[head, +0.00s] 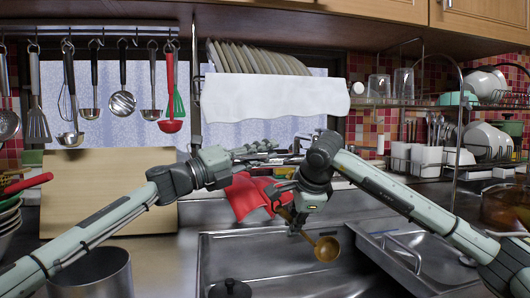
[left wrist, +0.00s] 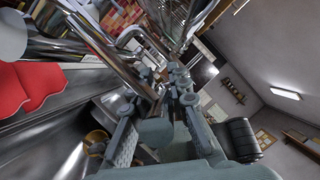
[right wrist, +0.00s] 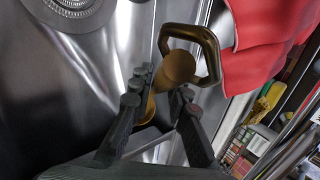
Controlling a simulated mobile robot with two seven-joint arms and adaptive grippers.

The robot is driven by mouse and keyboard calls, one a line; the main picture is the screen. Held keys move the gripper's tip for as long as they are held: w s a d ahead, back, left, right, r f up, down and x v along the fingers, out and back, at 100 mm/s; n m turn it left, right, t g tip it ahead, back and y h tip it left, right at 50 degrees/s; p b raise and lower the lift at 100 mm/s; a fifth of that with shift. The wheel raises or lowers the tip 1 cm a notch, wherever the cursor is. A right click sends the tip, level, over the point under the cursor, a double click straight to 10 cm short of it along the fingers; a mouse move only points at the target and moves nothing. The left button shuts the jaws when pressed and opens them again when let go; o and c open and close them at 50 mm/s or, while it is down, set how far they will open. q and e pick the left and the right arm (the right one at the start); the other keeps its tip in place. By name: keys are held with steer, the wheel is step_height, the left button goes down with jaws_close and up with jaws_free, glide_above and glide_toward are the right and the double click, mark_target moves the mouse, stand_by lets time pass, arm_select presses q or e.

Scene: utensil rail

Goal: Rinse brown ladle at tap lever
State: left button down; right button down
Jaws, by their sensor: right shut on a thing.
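The brown ladle (head: 327,250) hangs tilted over the sink, bowl low and to the right. My right gripper (head: 299,220) is shut on its handle. In the right wrist view the handle's dark loop end (right wrist: 205,45) sticks out past the fingers. The bowl also shows in the left wrist view (left wrist: 95,137). My left gripper (head: 262,149) is at the back of the sink, its fingers apart, close to the chrome tap (left wrist: 125,75). The tap lever is not clear, and I cannot tell whether the left fingers touch it.
The steel sink (head: 215,240) lies below, with a black-knobbed thing (head: 230,289) at its front. A red cloth (head: 250,195) hangs at its back edge. A utensil rail (head: 100,32), a cutting board (head: 105,185), a steel pot (head: 90,275) and dish racks (head: 440,103) surround it.

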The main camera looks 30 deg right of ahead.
stand_by(0.3)
arm_select(q)
steer(key=shift+w+r, duration=0.1)
steer(key=shift+r, duration=0.5)
steer(key=c, duration=1.5)
jaws_free()
steer(key=shift+f, duration=0.1)
steer(key=v, duration=1.2)
steer(key=shift+w, duration=0.1)
